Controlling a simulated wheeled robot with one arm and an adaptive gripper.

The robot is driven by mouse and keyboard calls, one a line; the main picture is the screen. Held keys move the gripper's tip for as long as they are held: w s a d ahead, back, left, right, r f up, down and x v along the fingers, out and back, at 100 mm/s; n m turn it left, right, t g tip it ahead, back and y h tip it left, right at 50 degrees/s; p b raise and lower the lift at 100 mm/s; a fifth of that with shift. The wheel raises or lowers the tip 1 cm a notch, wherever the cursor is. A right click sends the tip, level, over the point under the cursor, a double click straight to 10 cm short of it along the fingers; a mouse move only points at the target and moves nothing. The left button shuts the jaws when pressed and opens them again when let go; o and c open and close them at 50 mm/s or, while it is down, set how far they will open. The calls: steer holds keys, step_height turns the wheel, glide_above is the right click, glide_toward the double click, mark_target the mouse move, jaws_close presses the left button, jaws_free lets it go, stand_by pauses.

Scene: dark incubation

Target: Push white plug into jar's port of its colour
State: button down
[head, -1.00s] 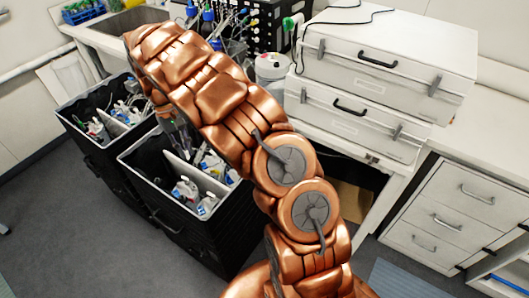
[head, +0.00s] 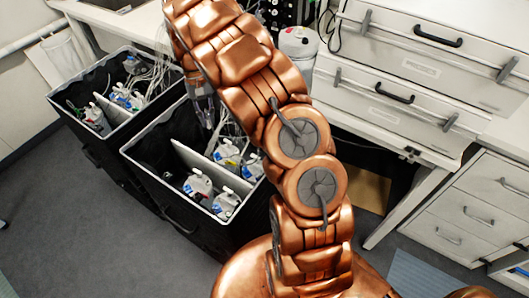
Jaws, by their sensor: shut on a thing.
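My copper arm rises from the bottom middle to the top left and covers much of the scene. A small grey part of my gripper (head: 203,98) shows below the arm, over the back of the near black bin. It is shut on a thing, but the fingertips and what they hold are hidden. I cannot make out the white plug. White-topped jars with blue marks (head: 198,186) stand in the near bin. A larger white jar (head: 298,46) stands behind my arm beside the white cases. Which jar has a white port cannot be told.
The near black bin (head: 160,208) and far black bin (head: 70,125) hold several jars and tubes, with white dividers. White latched cases (head: 400,115) are stacked at the right, above drawers (head: 470,205). A sink (head: 115,4) is at the top left. Grey floor at the lower left is clear.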

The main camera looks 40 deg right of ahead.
steer(key=shift+s+d+f+m+t+y+b, duration=0.45)
steer(key=shift+s+d+f+m+b, duration=1.1)
steer(key=shift+d+f+b, duration=2.05)
steer(key=shift+s+d+f+m+t+y+b, duration=0.4)
steer(key=shift+s+d+f+m+b, duration=1.15)
steer(key=shift+f+b, duration=2.4)
steer(key=shift+s+d+f+m+t+y+b, duration=0.4)
steer(key=shift+s+d+f+m+b, duration=0.6)
steer(key=shift+d+f+m+b, duration=2.7)
steer(key=a+f+n+p, duration=0.1)
steer(key=f+n+p, duration=0.1)
steer(key=n, duration=0.1)
steer(key=shift+a+f, duration=0.15)
steer(key=shift+a, duration=0.05)
steer(key=shift+a+p, duration=0.1)
steer(key=shift+p, duration=0.45)
steer(key=shift+f, duration=0.9)
steer(key=c, duration=1.1)
jaws_free()
steer(key=shift+r, duration=0.1)
steer(key=v, duration=1.2)
